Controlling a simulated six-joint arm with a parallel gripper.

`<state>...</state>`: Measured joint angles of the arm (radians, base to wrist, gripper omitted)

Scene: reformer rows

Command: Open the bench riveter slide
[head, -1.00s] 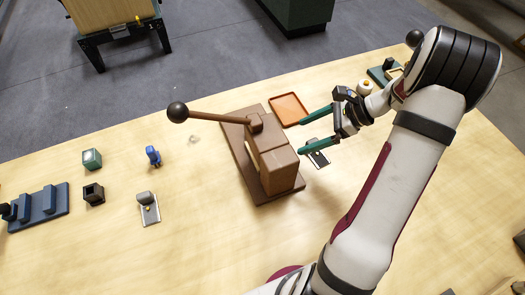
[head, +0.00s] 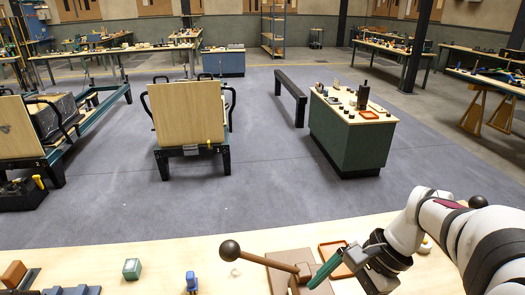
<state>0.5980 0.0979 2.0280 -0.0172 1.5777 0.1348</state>
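The bench riveter (head: 292,262) is a brown block on a brown base, at the bottom of the head view. Its lever points left and ends in a dark ball knob (head: 230,250). The picture's lower edge cuts off most of the riveter, and its slide cannot be made out. My gripper (head: 314,284) reaches in from the right, with one green finger visible beside or in front of the riveter's right side. That finger stands at the far end of the gripper body, so the gripper looks open. The other finger is out of frame. Contact cannot be told.
An orange tray (head: 330,250) lies behind my gripper. A green cube (head: 132,268) and a blue part (head: 191,281) lie left on the pale bench (head: 70,252). Beyond is open grey floor with reformers (head: 188,118) and a green cabinet (head: 350,140).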

